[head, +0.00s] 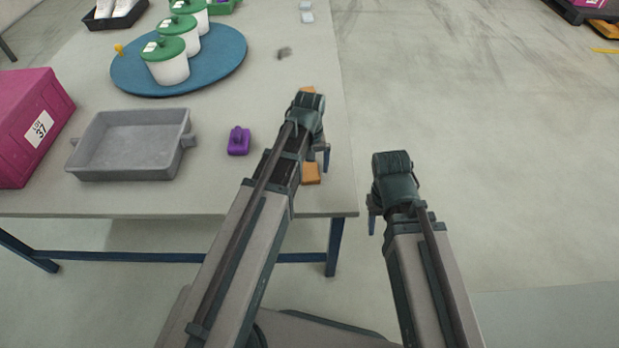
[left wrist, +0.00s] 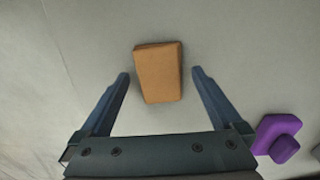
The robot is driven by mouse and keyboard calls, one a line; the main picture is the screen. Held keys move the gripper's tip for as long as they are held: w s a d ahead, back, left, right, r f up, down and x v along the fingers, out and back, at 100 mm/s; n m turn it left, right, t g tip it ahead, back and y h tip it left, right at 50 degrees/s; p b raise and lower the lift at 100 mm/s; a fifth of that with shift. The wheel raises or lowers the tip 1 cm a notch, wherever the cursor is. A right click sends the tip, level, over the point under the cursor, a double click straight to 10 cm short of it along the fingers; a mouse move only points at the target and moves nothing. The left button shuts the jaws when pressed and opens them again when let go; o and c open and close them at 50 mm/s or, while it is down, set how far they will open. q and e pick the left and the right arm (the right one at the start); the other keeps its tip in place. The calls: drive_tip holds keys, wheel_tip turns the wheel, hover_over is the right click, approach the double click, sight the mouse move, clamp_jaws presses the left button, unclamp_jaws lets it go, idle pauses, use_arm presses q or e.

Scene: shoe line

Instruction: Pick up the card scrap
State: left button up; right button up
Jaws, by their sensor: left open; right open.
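A flat-topped orange-brown block (head: 311,173), the closest match I see to the card scrap, lies near the table's right front corner. In the left wrist view the block (left wrist: 158,73) lies between and beyond my open fingertips, with gaps on both sides. My left gripper (left wrist: 160,75) is open and empty above it, pointing down; it also shows in the head view (head: 322,160). A second orange-brown piece (head: 308,90) is partly hidden behind my left wrist. My right gripper (head: 372,222) is open and empty, off the table's right side. I cannot tell which piece is the card scrap.
A purple object (head: 238,141) sits left of my left gripper and shows in the left wrist view (left wrist: 276,137). Further left are a grey tray (head: 98,165) and a magenta box (head: 25,105). A blue round mat (head: 215,72) holds green-lidded pots.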

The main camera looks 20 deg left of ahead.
use_arm(q)
drive_tip(key=shift+f, duration=0.45)
drive_tip(key=shift+r, duration=0.1)
use_arm(e)
drive_tip(key=shift+f, duration=0.4)
use_arm(q)
drive_tip(key=shift+c, duration=0.3)
drive_tip(key=c, duration=1.2)
drive_tip(key=shift+r, duration=0.1)
drive_tip(key=shift+c, duration=0.2)
use_arm(e)
drive_tip(key=shift+r, duration=0.1)
